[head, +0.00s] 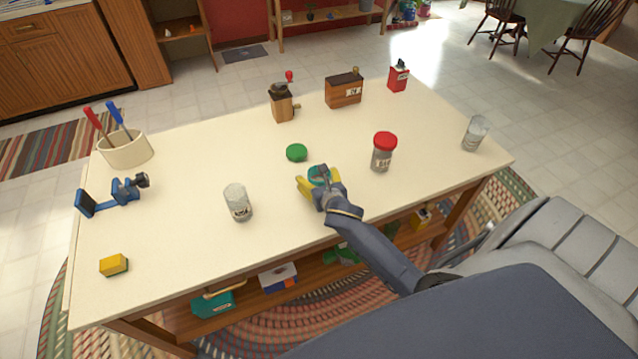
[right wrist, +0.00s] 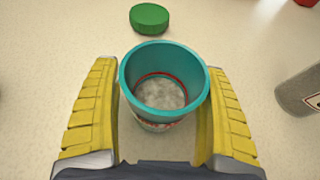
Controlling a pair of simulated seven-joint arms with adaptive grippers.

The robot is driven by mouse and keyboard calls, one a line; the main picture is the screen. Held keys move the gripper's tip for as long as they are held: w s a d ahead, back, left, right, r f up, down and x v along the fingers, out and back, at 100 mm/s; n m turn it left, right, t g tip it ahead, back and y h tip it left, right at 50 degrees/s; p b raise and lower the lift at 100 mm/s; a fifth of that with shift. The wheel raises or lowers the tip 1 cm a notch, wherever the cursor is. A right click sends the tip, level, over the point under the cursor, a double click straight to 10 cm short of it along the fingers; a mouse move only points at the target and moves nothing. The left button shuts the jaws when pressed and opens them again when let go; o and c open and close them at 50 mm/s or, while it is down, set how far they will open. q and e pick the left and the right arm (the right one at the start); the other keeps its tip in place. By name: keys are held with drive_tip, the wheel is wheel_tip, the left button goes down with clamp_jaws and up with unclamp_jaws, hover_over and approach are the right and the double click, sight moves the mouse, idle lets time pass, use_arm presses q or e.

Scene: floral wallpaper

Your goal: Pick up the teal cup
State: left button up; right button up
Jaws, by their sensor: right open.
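The teal cup (head: 318,174) stands near the front middle of the cream table, partly hidden by my right gripper in the head view. In the right wrist view the cup (right wrist: 162,53) is upright, with a teal rim and a greyish inside with a red ring. My right gripper (head: 318,187) is open, its yellow ribbed fingers on either side of the cup. My left gripper is not in view.
A green lid (head: 297,152) lies just beyond the cup. A red-lidded jar (head: 382,158) stands to its right and a clear jar (head: 238,203) to its left. A grinder (head: 284,104) and a wooden box (head: 343,91) stand farther back.

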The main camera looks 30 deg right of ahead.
drive_tip(key=shift+x, duration=1.1)
clamp_jaws()
